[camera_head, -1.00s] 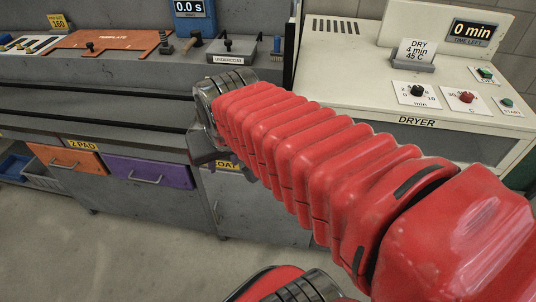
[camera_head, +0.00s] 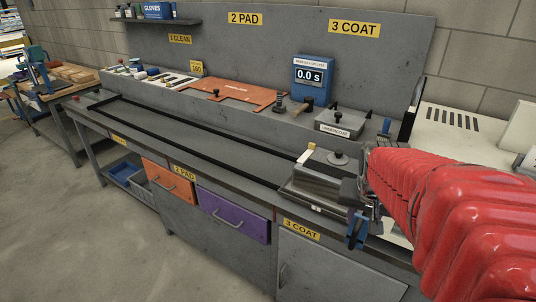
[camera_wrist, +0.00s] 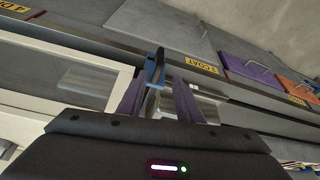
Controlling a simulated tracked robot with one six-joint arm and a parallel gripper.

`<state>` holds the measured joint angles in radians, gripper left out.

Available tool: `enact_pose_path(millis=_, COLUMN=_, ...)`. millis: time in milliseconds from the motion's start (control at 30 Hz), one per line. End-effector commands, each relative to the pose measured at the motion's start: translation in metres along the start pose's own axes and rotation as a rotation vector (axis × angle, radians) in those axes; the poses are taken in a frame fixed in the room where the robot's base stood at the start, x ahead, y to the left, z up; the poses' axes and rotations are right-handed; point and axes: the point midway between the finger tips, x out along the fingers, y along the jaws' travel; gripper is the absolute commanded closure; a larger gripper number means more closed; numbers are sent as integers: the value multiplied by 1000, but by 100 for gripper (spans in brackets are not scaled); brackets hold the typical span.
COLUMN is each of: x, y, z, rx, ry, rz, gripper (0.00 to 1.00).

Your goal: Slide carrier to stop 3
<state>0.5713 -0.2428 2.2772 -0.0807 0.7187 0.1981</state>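The carrier (camera_head: 318,185), a grey metal tray-like block with a black knob, sits at the right end of the black-edged track (camera_head: 215,140), above the "3 COAT" label (camera_head: 301,229). My gripper (camera_head: 360,212) is close to the carrier's right side, at the bench's front edge. In the wrist view my gripper (camera_wrist: 158,98) has two dark purple fingers standing apart. A blue handle-like part (camera_wrist: 155,66) shows in the gap between them, not visibly gripped. The carrier (camera_wrist: 208,105) is just right of the fingers there. My red arm covers part of the bench's right end.
The dryer (camera_head: 460,135) stands at the right. Behind the track are an orange template (camera_head: 235,92), a blue timer reading 0.0 s (camera_head: 312,80) and an undercoat box (camera_head: 343,121). Orange (camera_head: 168,182) and purple (camera_head: 232,213) drawers are below. The track left of the carrier is clear.

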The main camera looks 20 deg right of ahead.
Motion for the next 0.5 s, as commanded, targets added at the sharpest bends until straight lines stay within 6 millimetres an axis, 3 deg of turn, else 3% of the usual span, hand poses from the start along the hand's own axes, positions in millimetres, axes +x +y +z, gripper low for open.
enact_pose_path(millis=500, x=56, y=0, z=2, rx=-3, ry=-5, rz=0, gripper=68)
